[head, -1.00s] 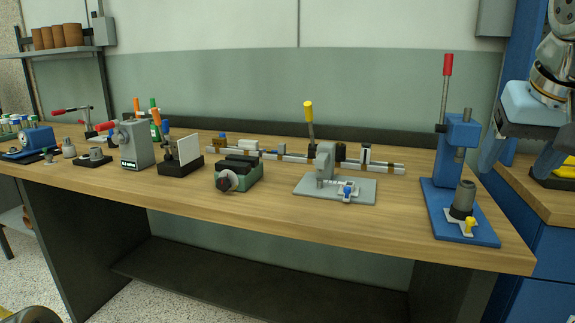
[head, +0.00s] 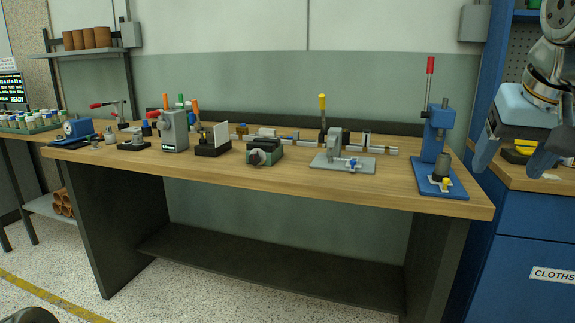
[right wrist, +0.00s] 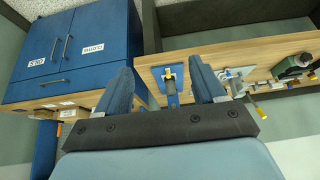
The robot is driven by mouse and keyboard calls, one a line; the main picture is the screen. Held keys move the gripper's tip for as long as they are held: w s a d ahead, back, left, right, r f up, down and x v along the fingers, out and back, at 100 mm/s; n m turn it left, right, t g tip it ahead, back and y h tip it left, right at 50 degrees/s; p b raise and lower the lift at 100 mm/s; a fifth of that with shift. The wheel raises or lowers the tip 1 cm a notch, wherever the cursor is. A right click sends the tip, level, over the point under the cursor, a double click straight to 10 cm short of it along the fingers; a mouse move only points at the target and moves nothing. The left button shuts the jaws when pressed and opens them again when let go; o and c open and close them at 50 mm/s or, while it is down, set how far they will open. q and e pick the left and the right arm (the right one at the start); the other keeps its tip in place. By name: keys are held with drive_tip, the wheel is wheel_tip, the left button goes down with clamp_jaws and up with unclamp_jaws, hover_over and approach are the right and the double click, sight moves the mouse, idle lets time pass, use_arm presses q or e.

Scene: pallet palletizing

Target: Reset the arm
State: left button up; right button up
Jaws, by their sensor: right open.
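My right gripper (head: 512,158) hangs at the right of the head view, pointing down, its two blue fingers apart with nothing between them. It stands in front of the blue cabinet, right of the bench. In the right wrist view the open fingers (right wrist: 163,78) frame the blue lever press on the bench behind them; they do not visibly touch it. My left gripper is not in view.
A wooden workbench (head: 330,190) holds a blue press with a red handle (head: 437,140), a grey toggle clamp (head: 335,152), a green vise (head: 265,152) and other fixtures. A blue cabinet (head: 520,250) stands at right.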

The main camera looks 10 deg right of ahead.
drive_tip(key=w+d+f+n+y, duration=0.2)
drive_tip(key=w+f, duration=1.2)
drive_tip(key=f, duration=0.1)
drive_tip(key=w+a+f+n+y, duration=0.15)
drive_tip(key=w+a+f, duration=0.3)
drive_tip(key=f, duration=0.75)
drive_tip(key=w+a+f+y, duration=0.2)
drive_tip(key=w+a+f, duration=0.25)
drive_tip(key=f, duration=0.75)
drive_tip(key=s+a+f+g+y, duration=0.1)
drive_tip(key=s+a+f, duration=0.3)
drive_tip(key=a+f, duration=0.55)
drive_tip(key=s+a+f+g+y, duration=0.1)
drive_tip(key=s+a+f+g, duration=0.3)
drive_tip(key=f, duration=1)
drive_tip(key=s+a+f, duration=0.4)
drive_tip(key=s+f, duration=0.1)
drive_tip(key=s, duration=0.3)
drive_tip(key=s+a+f, duration=0.4)
drive_tip(key=s+f, duration=0.1)
drive_tip(key=s, duration=0.3)
drive_tip(key=shift+s+n+t, duration=0.2)
drive_tip(key=shift+n+t, duration=0.1)
drive_tip(key=shift+n, duration=0.15)
